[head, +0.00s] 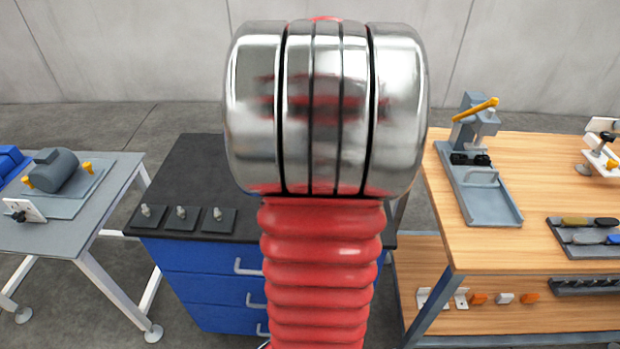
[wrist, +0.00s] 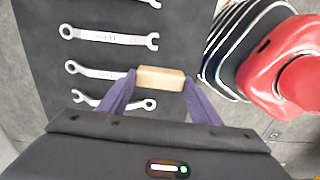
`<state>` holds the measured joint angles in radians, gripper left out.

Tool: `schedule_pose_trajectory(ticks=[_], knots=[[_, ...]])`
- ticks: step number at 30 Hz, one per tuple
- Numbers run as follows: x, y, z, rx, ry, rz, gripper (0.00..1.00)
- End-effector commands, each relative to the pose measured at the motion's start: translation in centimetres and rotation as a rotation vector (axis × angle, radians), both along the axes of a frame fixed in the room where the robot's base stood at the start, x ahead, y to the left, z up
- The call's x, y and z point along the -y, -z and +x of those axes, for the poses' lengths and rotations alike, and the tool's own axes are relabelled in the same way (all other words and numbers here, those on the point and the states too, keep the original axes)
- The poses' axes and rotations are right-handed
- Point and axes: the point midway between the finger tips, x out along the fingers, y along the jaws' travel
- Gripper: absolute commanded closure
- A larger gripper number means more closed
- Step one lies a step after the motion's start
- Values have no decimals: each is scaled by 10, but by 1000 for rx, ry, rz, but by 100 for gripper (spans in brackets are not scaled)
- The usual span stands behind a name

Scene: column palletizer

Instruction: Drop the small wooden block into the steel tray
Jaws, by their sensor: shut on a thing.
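My gripper (wrist: 160,80) has two purple fingers and is shut on a small pale wooden block (wrist: 160,75), held crosswise between the fingertips in the wrist view. The block is over a dark top with several wrenches (wrist: 105,36); its height above that top is hard to tell. In the head view my red and chrome arm hides the gripper and the block. I cannot pick out a steel tray for certain in either view.
A blue drawer cabinet (head: 205,290) with a black top stands in the middle. At right, a wooden bench (head: 540,170) carries a small press (head: 475,125) on a grey rimmed base and a tool holder (head: 582,236). At left, a grey table (head: 95,205) holds a motor (head: 55,170).

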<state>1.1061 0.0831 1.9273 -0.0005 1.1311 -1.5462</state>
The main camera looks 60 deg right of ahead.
Motion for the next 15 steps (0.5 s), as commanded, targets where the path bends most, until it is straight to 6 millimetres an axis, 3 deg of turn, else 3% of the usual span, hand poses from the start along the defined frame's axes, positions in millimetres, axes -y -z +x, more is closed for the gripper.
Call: schedule_pose_trajectory(ticks=[8, 15], knots=[[-4, 1, 10, 0, -24, 0, 64], [-6, 28, 11, -2, -28, 4, 64]])
